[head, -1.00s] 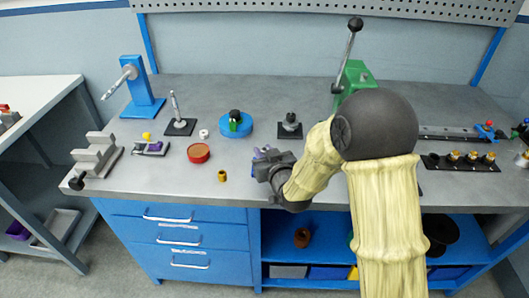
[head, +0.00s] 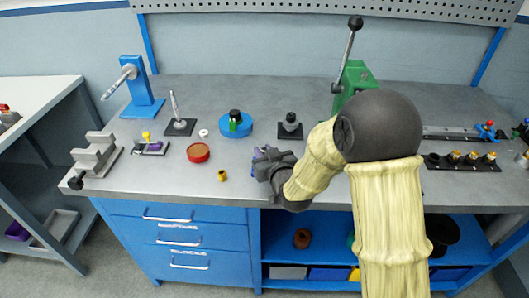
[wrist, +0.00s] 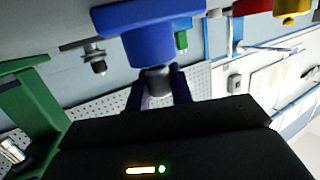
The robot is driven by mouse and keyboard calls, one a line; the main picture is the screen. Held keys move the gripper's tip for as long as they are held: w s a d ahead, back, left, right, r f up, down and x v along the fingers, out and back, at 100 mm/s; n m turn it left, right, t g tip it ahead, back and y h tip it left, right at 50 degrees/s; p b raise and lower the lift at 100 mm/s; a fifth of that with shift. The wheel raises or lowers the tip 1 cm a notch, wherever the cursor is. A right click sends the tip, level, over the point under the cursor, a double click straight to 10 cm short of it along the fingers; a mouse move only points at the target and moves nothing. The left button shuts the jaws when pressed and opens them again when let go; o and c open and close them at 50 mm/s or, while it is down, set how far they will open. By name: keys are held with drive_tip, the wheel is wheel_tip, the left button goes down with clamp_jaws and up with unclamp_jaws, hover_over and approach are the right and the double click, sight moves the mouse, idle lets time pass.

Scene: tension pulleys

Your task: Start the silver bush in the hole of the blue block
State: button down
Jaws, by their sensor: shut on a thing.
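My gripper (head: 262,158) is low over the middle of the bench in the head view, its dark blue fingers seen close up in the wrist view (wrist: 158,88). Between the fingers is a short grey cylinder, the silver bush (wrist: 157,82), held by the jaws. A blue body, which looks like the blue block (wrist: 150,38), is straight beyond the fingertips in the wrist view. The bush's far end is against it or very close in that view; I cannot tell whether it is in the hole. The hole is hidden. In the head view my gripper hides the bush.
A blue round base (head: 249,127) with green and black parts stands beyond my gripper. A red dish (head: 198,153) and a brass bush (head: 222,175) are left. A green press (head: 352,80) stands behind my arm.

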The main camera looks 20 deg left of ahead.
drive_tip(key=shift+w+d+f, duration=0.15)
drive_tip(key=shift+w+f, duration=0.05)
drive_tip(key=shift+w, duration=0.05)
idle(0.7)
drive_tip(key=shift+w+r, duration=0.1)
drive_tip(key=shift+r, duration=0.15)
drive_tip(key=shift+r, duration=0.2)
drive_tip(key=shift+f+b, duration=0.25)
drive_tip(key=shift+b, duration=0.15)
drive_tip(key=shift+s+a+r, duration=0.2)
drive_tip(key=shift+s+r, duration=0.05)
drive_tip(key=shift+r, duration=0.1)
idle(0.9)
drive_tip(key=shift+f+b, duration=0.35)
drive_tip(key=shift+b, duration=0.3)
drive_tip(key=shift+r, duration=0.25)
drive_tip(key=shift+f+b, duration=0.15)
drive_tip(key=shift+b, duration=0.3)
idle(0.8)
